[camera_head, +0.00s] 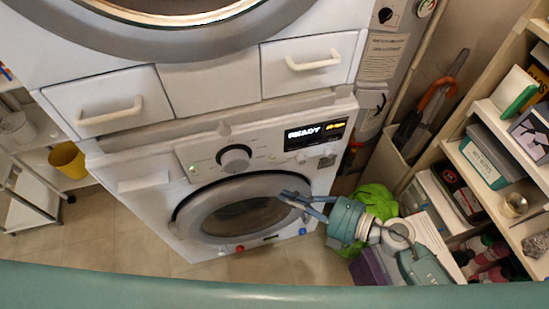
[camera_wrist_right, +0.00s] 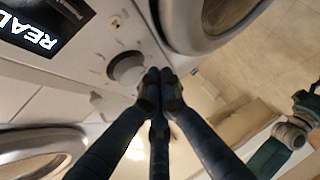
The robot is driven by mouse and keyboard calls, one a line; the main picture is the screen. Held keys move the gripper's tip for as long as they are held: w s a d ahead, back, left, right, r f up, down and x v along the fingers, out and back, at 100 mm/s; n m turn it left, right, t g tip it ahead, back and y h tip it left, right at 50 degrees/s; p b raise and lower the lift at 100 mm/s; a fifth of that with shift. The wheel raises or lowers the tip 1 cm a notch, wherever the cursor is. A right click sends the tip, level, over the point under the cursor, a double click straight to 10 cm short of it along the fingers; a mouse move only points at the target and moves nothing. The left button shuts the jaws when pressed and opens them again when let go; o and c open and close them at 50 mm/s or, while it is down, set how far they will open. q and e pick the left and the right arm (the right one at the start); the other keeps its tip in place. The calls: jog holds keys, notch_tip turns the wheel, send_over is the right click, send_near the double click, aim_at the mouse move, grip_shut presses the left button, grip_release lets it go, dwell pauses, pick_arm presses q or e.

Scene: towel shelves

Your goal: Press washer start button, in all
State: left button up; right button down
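The white front-loading washer (camera_head: 150,205) stands in the middle of the head view. Its panel has a round grey knob (camera_head: 235,158), a lit display (camera_head: 316,134) reading "READY", and small buttons (camera_head: 327,161) below the display. Which is the start button I cannot tell. The knob (camera_wrist_right: 127,68) also shows in the right wrist view. My right gripper (camera_head: 284,196) is in front of the round door's right side. Its fingers (camera_wrist_right: 161,82) are together and empty. A teal arm end with dark fingers (camera_wrist_right: 305,103), apparently my left gripper, shows at the wrist view's right edge.
White drawers (camera_head: 110,100) sit above the washer. A shelf unit (camera_head: 470,160) stands close on the right, with a bright green cloth (camera_head: 378,200) near my right gripper. A yellow bucket (camera_head: 67,160) is at the left. Tiled floor (camera_head: 105,230) is free at the lower left.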

aim_at(273, 158)
jog(key=w+a+b, duration=0.1)
jog(key=w+a, duration=0.1)
jog(key=w, duration=0.6)
jog(key=shift+w+a, duration=0.2)
jog(key=shift+a, duration=0.15)
dwell(1.1)
jog(key=shift+w+a, duration=0.15)
jog(key=shift+w, duration=0.25)
